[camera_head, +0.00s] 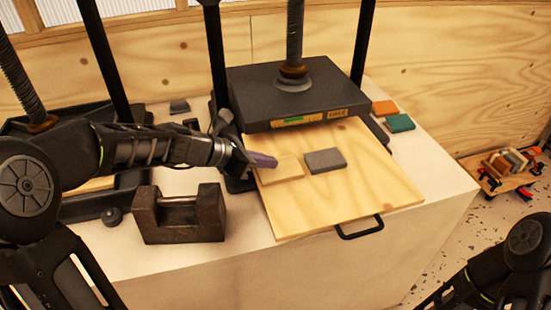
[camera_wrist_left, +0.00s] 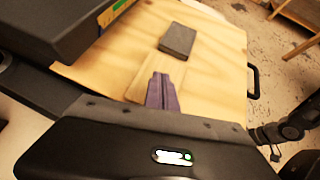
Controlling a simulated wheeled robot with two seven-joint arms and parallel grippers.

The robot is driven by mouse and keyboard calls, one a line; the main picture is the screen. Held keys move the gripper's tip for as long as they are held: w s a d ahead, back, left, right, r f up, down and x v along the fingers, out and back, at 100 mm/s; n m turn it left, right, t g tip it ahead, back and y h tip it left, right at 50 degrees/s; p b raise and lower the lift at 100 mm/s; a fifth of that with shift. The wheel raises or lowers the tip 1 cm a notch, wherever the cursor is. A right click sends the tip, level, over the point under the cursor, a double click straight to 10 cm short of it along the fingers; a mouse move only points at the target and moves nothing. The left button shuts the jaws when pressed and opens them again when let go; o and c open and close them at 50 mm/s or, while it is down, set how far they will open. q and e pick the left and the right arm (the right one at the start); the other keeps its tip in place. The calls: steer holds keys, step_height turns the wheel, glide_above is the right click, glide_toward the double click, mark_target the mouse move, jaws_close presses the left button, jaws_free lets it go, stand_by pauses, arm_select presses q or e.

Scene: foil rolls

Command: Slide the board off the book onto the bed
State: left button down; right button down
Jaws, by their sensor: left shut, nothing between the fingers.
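The pale wooden board (camera_head: 284,171) lies at the left part of the wooden bed (camera_head: 370,195), which has a black handle at its front edge. The grey book (camera_head: 325,160) lies flat on the bed just right of the board. The book also shows in the left wrist view (camera_wrist_left: 178,40), at the far end of the board (camera_wrist_left: 146,78). I cannot tell whether they touch. My left gripper (camera_head: 264,160) is shut and empty, its purple fingertips at the board's left end, partly hiding it. In the left wrist view, the fingers (camera_wrist_left: 162,90) lie over the board. My right gripper is not in view.
A dark press plate (camera_head: 300,95) on a screw hangs over the back of the bed. A heavy dark metal weight (camera_head: 180,213) stands left of the bed. Small coloured blocks (camera_head: 398,122) lie at the table's right. The bed's front right is clear.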

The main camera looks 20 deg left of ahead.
arm_select(q)
steer(key=s+a+b, duration=0.1)
steer(key=s+a, duration=0.5)
steer(key=shift+s+a, duration=0.35)
steer(key=shift+s, duration=0.05)
steer(key=shift+a, duration=0.15)
steer(key=shift+s+a+r+m+g+b, duration=0.15)
steer(key=shift+a+r+m+b, duration=0.05)
steer(key=shift+a+r+b, duration=0.3)
steer(key=shift+s+a+r+m+g+b, duration=0.2)
steer(key=shift+a+r+b, duration=0.2)
steer(key=shift+a+r, duration=0.15)
steer(key=shift+m+g+y, duration=0.3)
steer(key=shift+g+y, duration=0.1)
steer(key=shift+g, duration=0.25)
steer(key=v, duration=0.1)
steer(key=b+v, duration=0.1)
steer(key=v, duration=0.3)
steer(key=shift+s+a+f, duration=0.2)
steer(key=shift+a+f, duration=0.15)
steer(key=shift+f, duration=0.05)
steer(key=shift+r, duration=0.1)
steer(key=shift+d, duration=0.1)
